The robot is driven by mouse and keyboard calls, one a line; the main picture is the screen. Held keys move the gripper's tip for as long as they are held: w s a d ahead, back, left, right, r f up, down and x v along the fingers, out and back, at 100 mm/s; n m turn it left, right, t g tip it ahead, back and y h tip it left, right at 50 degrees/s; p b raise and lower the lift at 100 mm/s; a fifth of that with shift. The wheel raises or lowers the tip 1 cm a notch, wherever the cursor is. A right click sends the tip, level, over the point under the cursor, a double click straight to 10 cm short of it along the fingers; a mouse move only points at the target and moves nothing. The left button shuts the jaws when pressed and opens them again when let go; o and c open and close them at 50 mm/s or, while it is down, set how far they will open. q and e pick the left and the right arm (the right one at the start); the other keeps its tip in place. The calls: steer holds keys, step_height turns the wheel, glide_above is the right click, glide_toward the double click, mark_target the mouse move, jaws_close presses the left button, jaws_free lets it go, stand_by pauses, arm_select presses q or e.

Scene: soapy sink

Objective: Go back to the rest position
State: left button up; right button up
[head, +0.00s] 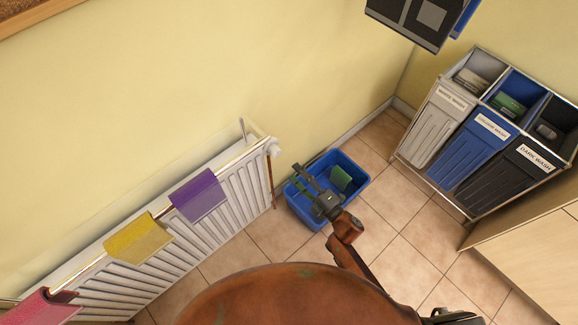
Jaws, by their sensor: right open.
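My right gripper (303,180) is open, with its dark fingers parted and nothing seen between them. In this view it overlaps the blue tub (355,184), which stands on the floor beside the radiator; I cannot tell how high above the tub it is. A green item (341,177) lies inside the tub, to the right of the fingers. The gripper and wrist hide part of the tub. My left gripper is not in view.
A white radiator (215,215) on the left wall has a rail with purple (198,195), yellow (138,238) and pink (45,308) cloths. A labelled three-bin laundry sorter (468,215) stands right, near a wooden cabinet (535,245). Tiled floor (410,235) between is clear.

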steer(key=shift+s+d, duration=0.35)
steer(key=shift+s, duration=0.15)
steer(key=shift+f, duration=0.1)
